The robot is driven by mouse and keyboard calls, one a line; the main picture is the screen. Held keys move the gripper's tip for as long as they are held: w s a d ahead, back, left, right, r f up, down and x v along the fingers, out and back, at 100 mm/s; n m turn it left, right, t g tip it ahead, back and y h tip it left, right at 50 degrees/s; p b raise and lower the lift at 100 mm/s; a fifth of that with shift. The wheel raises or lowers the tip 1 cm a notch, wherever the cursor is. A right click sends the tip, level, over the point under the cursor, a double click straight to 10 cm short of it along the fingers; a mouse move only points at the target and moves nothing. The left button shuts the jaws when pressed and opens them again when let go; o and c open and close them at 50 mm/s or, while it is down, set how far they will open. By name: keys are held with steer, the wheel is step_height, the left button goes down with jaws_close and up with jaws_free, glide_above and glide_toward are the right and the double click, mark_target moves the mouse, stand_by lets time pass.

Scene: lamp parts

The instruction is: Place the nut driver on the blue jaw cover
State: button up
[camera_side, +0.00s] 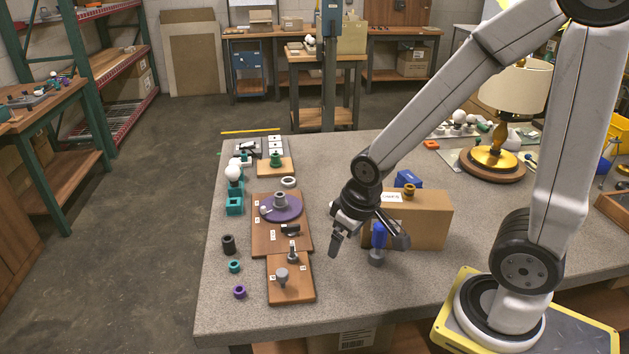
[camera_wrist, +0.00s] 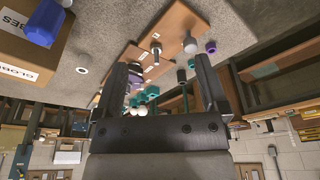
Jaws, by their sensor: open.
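A blue-handled tool, which looks like the nut driver (camera_side: 379,235), stands upright with a grey round piece at its foot, in front of the cardboard box. Its faceted blue handle also shows at the upper left of the wrist view (camera_wrist: 42,22). My gripper (camera_side: 368,247) is open and empty, close to the tool in the side view. In the wrist view the tool lies outside my fingers (camera_wrist: 162,78), not between them. A blue block (camera_side: 408,179) shows behind the box, partly hidden; it may be the blue jaw cover, but I cannot tell for sure.
The cardboard box (camera_side: 425,222) stands just right of my gripper. Wooden boards (camera_side: 262,240) with a purple disc (camera_side: 281,208) and small fittings lie to the left. Loose rings line the left edge. A lamp (camera_side: 490,150) stands at the back right. The front middle is clear.

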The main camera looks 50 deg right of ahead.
steer(key=w+d+m+g, duration=0.1)
steer(key=d+m, duration=0.7)
steer(key=m, duration=0.1)
steer(key=m+g, duration=0.1)
steer(key=m, duration=0.7)
glide_above(382, 224)
steer(key=shift+w+a+f, duration=0.15)
steer(key=shift+a+f, duration=0.25)
steer(key=shift+a, duration=0.05)
steer(key=shift+d+m+g, duration=0.3)
steer(key=shift+d+m, duration=0.1)
steer(key=shift+d, duration=0.05)
steer(key=shift+f, duration=1.35)
steer(key=shift+f, duration=0.15)
steer(key=shift+f, duration=2.45)
jaws_close()
